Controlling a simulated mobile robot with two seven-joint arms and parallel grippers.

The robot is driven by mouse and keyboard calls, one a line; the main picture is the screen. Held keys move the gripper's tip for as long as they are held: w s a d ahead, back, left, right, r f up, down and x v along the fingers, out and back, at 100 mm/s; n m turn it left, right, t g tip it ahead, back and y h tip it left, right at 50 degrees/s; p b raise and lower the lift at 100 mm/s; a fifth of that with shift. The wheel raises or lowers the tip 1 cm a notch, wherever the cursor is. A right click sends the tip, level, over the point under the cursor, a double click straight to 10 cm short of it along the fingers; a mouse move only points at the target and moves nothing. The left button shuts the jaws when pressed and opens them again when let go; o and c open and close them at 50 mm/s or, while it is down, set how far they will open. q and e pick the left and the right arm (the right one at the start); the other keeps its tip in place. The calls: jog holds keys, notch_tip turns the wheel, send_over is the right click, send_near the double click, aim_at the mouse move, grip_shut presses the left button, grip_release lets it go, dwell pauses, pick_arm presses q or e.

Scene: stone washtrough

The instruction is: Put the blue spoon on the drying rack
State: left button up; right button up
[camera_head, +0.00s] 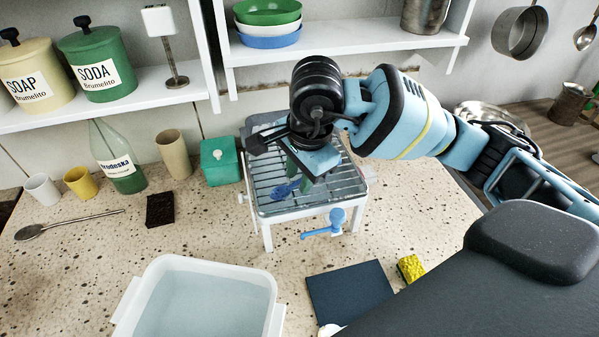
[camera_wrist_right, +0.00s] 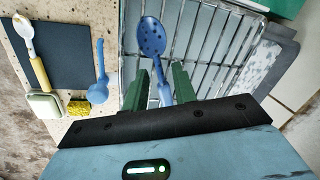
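The blue spoon (camera_head: 285,190), with a slotted head, shows below my right gripper (camera_head: 302,168) over the wire drying rack (camera_head: 320,193). In the right wrist view the spoon (camera_wrist_right: 152,38) has its holed head above the rack bars, and its handle runs back between the two green fingers of my right gripper (camera_wrist_right: 160,70). The fingers stand apart, with a gap on each side of the handle. The spoon appears to lie on the bars; exact contact is hard to tell. My left gripper is not in view.
A second blue utensil (camera_head: 325,225) lies by the rack's front, near a dark mat (camera_head: 350,290) and yellow sponge (camera_head: 410,268). A white water basin (camera_head: 205,300) stands front left. A green box (camera_head: 220,160) stands beside the rack; a shelf (camera_head: 350,45) hangs behind.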

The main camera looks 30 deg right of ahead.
notch_tip(320, 180, up, 12)
jog(key=s, duration=0.2)
jog(key=shift+d+p, duration=0.2)
jog(key=shift+p, duration=0.2)
jog(key=shift+s, duration=0.1)
